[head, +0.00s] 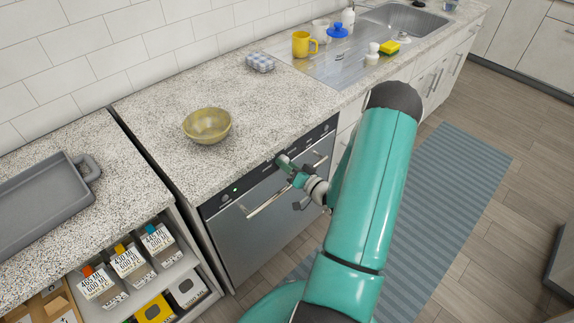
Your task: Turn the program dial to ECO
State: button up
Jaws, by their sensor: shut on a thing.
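A dishwasher (265,225) with a steel front stands under the speckled counter. Its black control panel (243,187) runs along the top edge, with a small green light at its left part and faint markings too small to read. My gripper (283,161) is at the panel, right of its middle, and is shut on the program dial. The dial itself is hidden by the fingers, so its pointer and the ECO mark cannot be read. My teal arm reaches in from the lower right.
The dishwasher's bar handle (285,185) sticks out just below the panel, close to my gripper. A yellow bowl (207,124) stands on the counter above. A striped mat (455,170) lies on the floor.

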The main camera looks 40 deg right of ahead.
jog(key=shift+m, duration=0.6)
jog(key=o, duration=1)
jog(key=s, duration=1.3)
jog(key=shift+s+d, duration=0.15)
jog(key=shift+s, duration=0.25)
